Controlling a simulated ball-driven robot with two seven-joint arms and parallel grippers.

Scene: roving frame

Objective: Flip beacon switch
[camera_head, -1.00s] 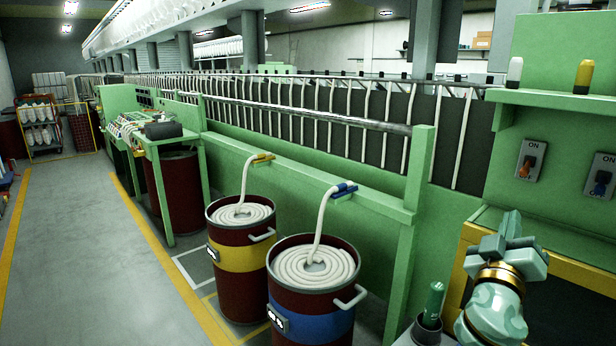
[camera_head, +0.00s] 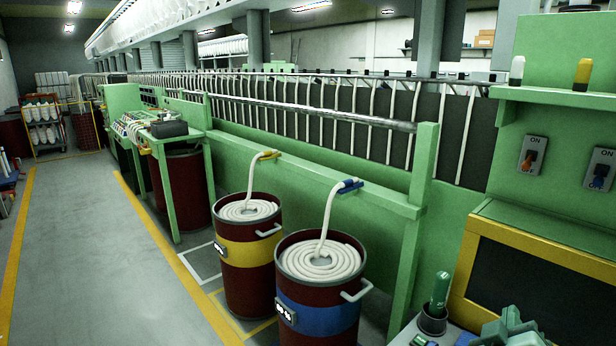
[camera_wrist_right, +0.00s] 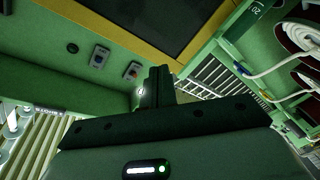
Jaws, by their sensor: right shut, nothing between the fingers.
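Two grey switch plates marked ON at the top are on the green panel at the right. The left switch (camera_head: 532,156) has an orange lever and the right switch (camera_head: 600,170) a blue one; both levers appear to point down. They also show in the right wrist view, the orange-lever switch (camera_wrist_right: 132,71) and the blue-lever switch (camera_wrist_right: 98,58). A white beacon (camera_head: 516,71) and an amber beacon (camera_head: 583,75) stand on the shelf above. My right gripper (camera_head: 511,319) is low at the bottom edge, below and apart from the switches. Its fingers (camera_wrist_right: 159,84) are shut and empty. My left gripper is not in view.
A dark screen with a yellow frame (camera_head: 474,230) lies between my right gripper and the switches. The green shelf (camera_head: 550,98) juts out above them. A green-handled tool (camera_head: 439,288) stands in a dark cup. Coiled-rope drums (camera_head: 318,300) stand left.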

